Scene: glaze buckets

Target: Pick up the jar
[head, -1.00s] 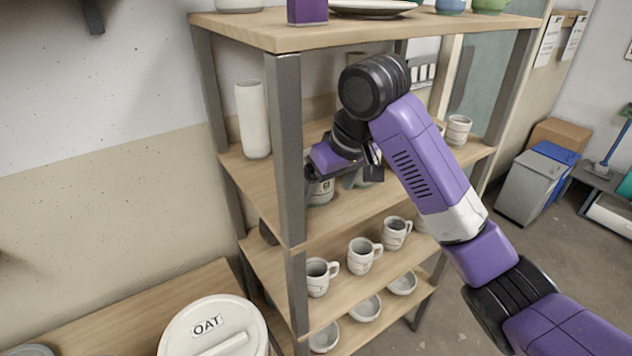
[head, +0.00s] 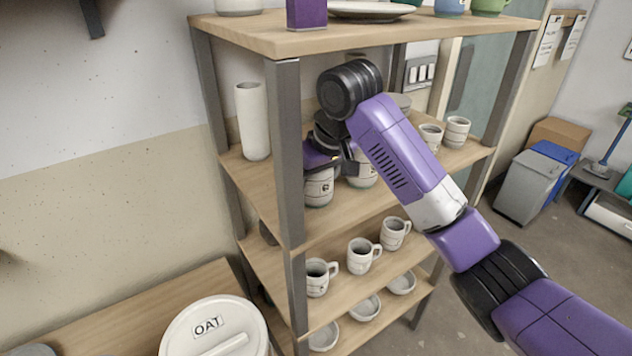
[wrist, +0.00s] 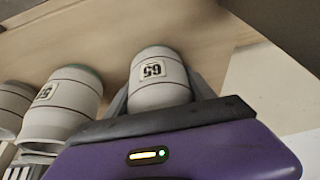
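A pale jar (head: 318,190) with dark bands and a small label stands on the second shelf, just right of the front post. In the wrist view this jar (wrist: 160,92) carries the label "65", seen upside down. My gripper (head: 328,163) is over it. The wrist view shows the fingers of my gripper (wrist: 162,92), one on each side of the jar, very close to it. I cannot tell whether they touch or press it. Another labelled jar (wrist: 62,108) stands beside it, and its head-view counterpart (head: 362,176) is partly hidden by my arm.
A tall white vase (head: 251,120) stands left of the shelf's front post (head: 286,155). Cups (head: 456,131) stand at the right end. Mugs (head: 363,255) and bowls (head: 366,307) fill lower shelves. The top shelf board (head: 300,36) lies above my gripper.

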